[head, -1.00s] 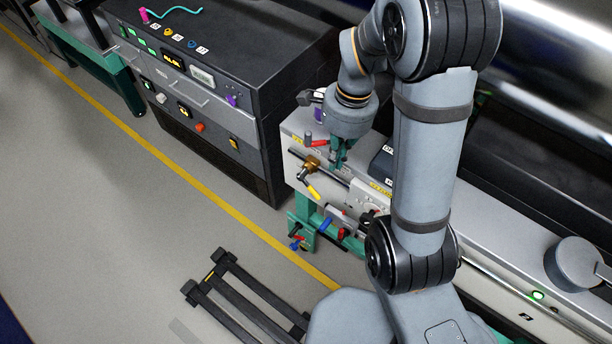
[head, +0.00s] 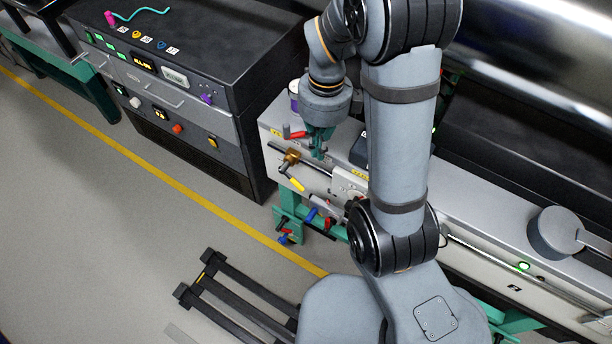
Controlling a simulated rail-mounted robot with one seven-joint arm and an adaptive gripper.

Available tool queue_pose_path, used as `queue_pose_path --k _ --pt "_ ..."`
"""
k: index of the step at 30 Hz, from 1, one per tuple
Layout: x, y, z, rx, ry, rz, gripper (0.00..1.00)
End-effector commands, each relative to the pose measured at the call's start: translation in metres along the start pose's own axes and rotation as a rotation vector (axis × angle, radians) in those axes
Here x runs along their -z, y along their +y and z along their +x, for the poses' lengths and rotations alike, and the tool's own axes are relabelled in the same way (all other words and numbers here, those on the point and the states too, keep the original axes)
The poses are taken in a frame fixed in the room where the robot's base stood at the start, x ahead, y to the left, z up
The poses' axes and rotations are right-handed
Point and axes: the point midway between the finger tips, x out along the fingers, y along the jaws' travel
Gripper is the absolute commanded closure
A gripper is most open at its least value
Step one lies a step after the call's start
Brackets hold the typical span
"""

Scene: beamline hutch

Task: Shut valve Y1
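A valve with a yellow lever (head: 296,184) and a brass body (head: 291,157) sits on the front of the pale bench (head: 268,138). A red lever (head: 293,133) shows above it, next to my gripper. More small levers, blue (head: 311,215) and red (head: 329,222), sit lower down. No label reading Y1 is legible. My gripper (head: 318,154), with green fingers, points down above and right of the yellow lever, apart from it in the picture. The fingers are small and partly overlapped, so their opening does not show clearly.
A dark control cabinet (head: 190,100) stands to the left. A black frame (head: 235,290) lies on the floor. Open floor (head: 120,220) lies at left.

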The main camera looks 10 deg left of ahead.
Motion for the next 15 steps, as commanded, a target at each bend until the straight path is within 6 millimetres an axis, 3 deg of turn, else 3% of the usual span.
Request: queue_pose_path --k 8,15 --pt "0.001 0.001 0.026 -0.005 0.005 0.0 1.0" --pt "0.002 0.002 0.076 -0.006 0.006 -0.001 1.0"
